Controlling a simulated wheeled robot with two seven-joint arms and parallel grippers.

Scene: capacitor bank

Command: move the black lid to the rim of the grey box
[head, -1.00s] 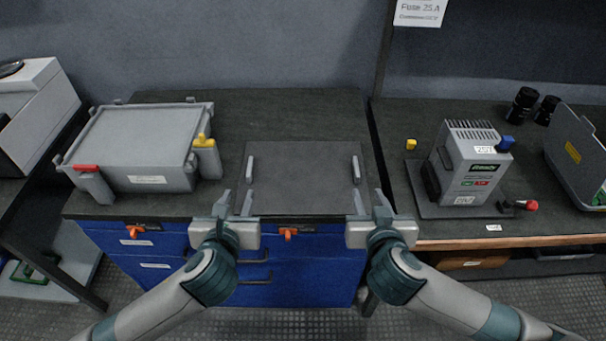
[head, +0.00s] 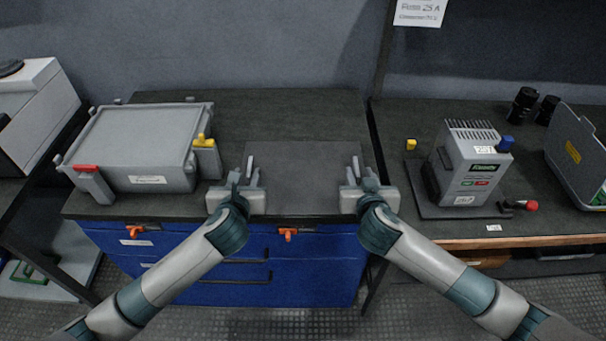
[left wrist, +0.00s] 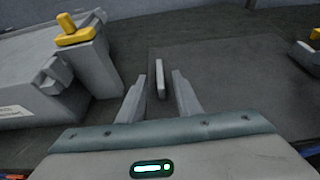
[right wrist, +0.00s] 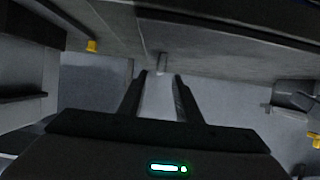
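The black lid (head: 303,175) is a flat dark plate lying on the dark worktop, with an upright grey handle at each side. My left gripper (head: 247,178) is open at the left handle (head: 250,164). In the left wrist view, that handle (left wrist: 160,78) stands between and just beyond the open fingers (left wrist: 158,92). My right gripper (head: 356,177) is open at the right handle (head: 356,163). In the right wrist view, a handle (right wrist: 162,62) shows just beyond the open fingers (right wrist: 160,82). The grey box (head: 150,150) stands left of the lid, its top looking grey and flat.
The box has a red latch (head: 87,168) and a yellow latch (head: 204,141), the yellow one near my left gripper. A grey device (head: 470,165) stands on the right bench (head: 425,130). Blue drawers (head: 320,270) lie below the worktop. The worktop behind the lid (head: 270,115) is clear.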

